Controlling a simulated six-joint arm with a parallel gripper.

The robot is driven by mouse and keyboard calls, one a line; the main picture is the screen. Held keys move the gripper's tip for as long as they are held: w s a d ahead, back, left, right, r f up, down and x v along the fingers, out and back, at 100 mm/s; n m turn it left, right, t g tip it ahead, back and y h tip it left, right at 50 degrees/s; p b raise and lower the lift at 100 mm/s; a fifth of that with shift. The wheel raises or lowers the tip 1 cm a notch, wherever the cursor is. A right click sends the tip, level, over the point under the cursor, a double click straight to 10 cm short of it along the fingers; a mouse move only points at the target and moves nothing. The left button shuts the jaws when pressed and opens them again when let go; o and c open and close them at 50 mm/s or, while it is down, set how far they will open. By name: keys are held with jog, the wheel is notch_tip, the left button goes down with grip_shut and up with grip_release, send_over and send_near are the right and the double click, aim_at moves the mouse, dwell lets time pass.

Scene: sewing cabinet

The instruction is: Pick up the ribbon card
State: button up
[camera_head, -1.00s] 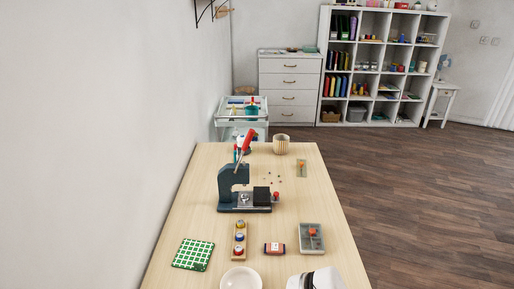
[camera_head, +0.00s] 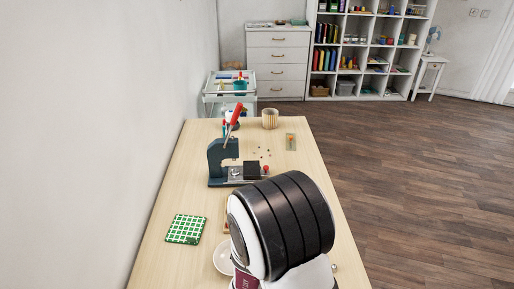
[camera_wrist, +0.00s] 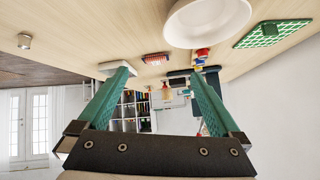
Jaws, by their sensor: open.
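No ribbon card can be told for certain. One candidate is a small block-like red piece with pale ends (camera_wrist: 157,58), lying on the table between and beyond my fingers in the wrist view; my arm hides it in the head view. The other is a small flat greenish card with an orange spot (camera_head: 291,141), at the far right of the table in the head view. My gripper (camera_wrist: 160,74) is open and empty, its green fingers wide apart above the table. It does not show in the head view, where my arm covers the front right.
A white bowl (camera_wrist: 207,22) is close by, beside a green checked mat (camera_wrist: 270,33). Colourful bobbins (camera_wrist: 201,54) stand near the bowl. A grey tray (camera_wrist: 113,64) is partly behind one finger. A dark press with a red handle (camera_head: 222,165) stands on the table (camera_head: 185,198).

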jog(key=shift+w+d+f+n+t+h, duration=0.1)
jog(key=shift+w+f+n+t+h, duration=0.15)
jog(key=shift+f+t, duration=0.2)
jog(key=shift+w+d+f+n+t+h, duration=0.1)
jog(key=shift+f+n+t+h, duration=0.15)
jog(key=shift+f+n+t, duration=0.15)
jog(key=x, duration=1)
jog(key=r+x, duration=0.1)
jog(key=x, duration=0.5)
jog(key=shift+w+d+r, duration=0.15)
jog(key=shift+w+d, duration=0.05)
jog(key=shift+w, duration=0.05)
jog(key=c, duration=1)
